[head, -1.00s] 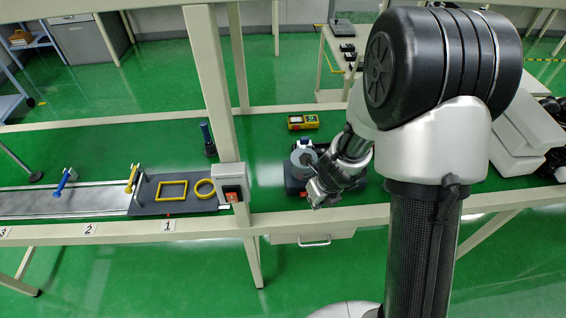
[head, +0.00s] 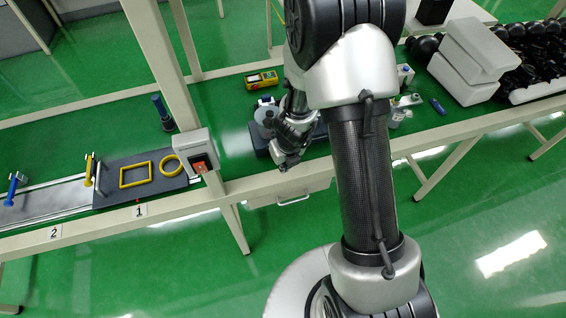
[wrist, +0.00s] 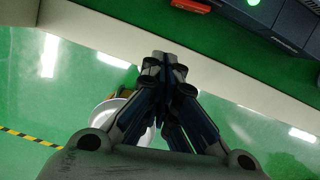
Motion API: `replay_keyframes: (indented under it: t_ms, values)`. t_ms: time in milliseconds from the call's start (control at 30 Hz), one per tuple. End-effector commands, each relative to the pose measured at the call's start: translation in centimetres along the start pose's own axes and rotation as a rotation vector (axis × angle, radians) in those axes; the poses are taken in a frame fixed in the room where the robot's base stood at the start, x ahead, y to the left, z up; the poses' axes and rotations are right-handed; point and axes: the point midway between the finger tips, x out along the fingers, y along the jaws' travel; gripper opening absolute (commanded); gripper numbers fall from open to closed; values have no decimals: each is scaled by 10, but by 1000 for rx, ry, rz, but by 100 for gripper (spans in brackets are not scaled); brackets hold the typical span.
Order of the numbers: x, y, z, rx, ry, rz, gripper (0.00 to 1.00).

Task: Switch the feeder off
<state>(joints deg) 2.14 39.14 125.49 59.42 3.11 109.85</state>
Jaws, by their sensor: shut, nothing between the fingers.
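A dark box-shaped unit (head: 258,139) with a round grey disc on top stands on the green bench, partly hidden behind my arm; I cannot tell for sure that it is the feeder. The wrist view shows a dark housing (wrist: 290,28) at the top right, with a red switch-like part (wrist: 192,5) and a lit green lamp (wrist: 253,2) at the top edge. My gripper (head: 284,168) is by the bench's front edge, in front of the dark unit. In the wrist view my gripper (wrist: 165,62) is shut and empty, apart from the red part.
A grey box (head: 183,147) with a red switch (head: 200,166) is on the bench post (head: 165,70). A dark plate (head: 115,172) with yellow shapes lies left of it. A yellow device (head: 261,80) is behind my gripper. White blocks (head: 468,60) stand at the right.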

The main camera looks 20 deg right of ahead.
Motion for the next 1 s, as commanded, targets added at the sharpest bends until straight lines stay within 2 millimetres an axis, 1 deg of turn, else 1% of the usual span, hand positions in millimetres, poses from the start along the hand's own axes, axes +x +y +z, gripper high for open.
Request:
replay_keyframes:
  t_ms: [33, 267, 367, 500, 600, 800, 1000]
  values:
    - [17, 0, -2, 0, 2, 0, 0]
    - [61, 0, -2, -1, 0, 0, 0]
    - [52, 0, 13, -3, 2, 1, 0]
    - [55, 0, 26, -2, 1, 1, 0]
    - [58, 0, 32, -2, 1, 1, 0]
    - [62, 0, 38, -2, 1, 0, 0]
    - [63, 0, 39, -1, 0, 0, 0]
